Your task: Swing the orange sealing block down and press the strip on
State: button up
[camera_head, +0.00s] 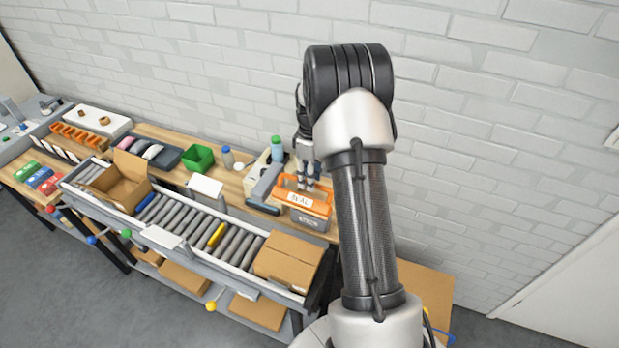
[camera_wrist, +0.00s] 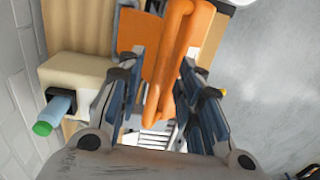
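The orange sealing block (camera_head: 311,203) with a white lettered label is at the right end of the wooden bench, above a grey lower part (camera_head: 309,220). I cannot tell whether the two touch. Its orange handle bar (camera_wrist: 178,62) runs lengthwise through the wrist view. My gripper (camera_head: 308,182) is at the block from above, partly hidden by my arm. In the wrist view my gripper (camera_wrist: 162,64) has its fingers apart, one on each side of the bar, with a gap on the left. The strip cannot be made out.
A green bin (camera_head: 197,158) is farther left. The roller conveyor (camera_head: 190,225) with a closed carton (camera_head: 287,260) runs in front. A brick wall is behind.

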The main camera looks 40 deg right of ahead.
jog(key=shift+f, duration=0.45)
jog(key=shift+c, duration=0.2)
grip_shut()
dwell(0.4)
